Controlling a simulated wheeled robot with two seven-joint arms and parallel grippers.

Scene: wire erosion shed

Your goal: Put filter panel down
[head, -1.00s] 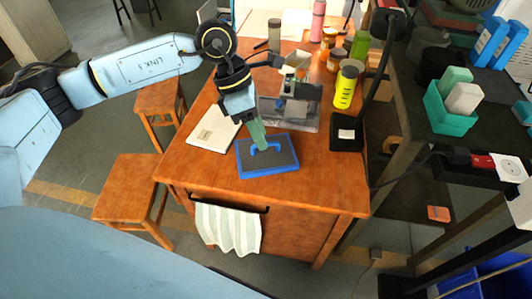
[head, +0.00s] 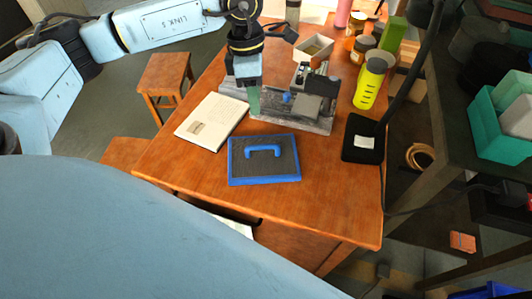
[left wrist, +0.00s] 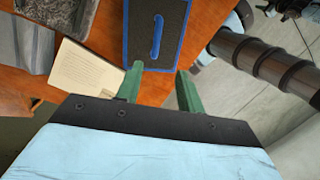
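The filter panel (head: 240,170) is a dark grey rectangle with a blue frame and a blue handle (head: 263,151). It lies flat near the front of the wooden table, handle up. It also shows at the top of the left wrist view (left wrist: 172,27). My left gripper (head: 254,101) is behind and above the panel in the head view, clear of the handle. In the left wrist view its two green fingers (left wrist: 158,73) are spread with nothing between them. My right gripper is not in view.
An open booklet (head: 225,112) lies left of the panel. A grey fixture (head: 312,108) stands behind it, and a black lamp base (head: 356,150) to its right. Jars and a yellow bottle (head: 370,83) are at the back. The table front (head: 310,205) is bare.

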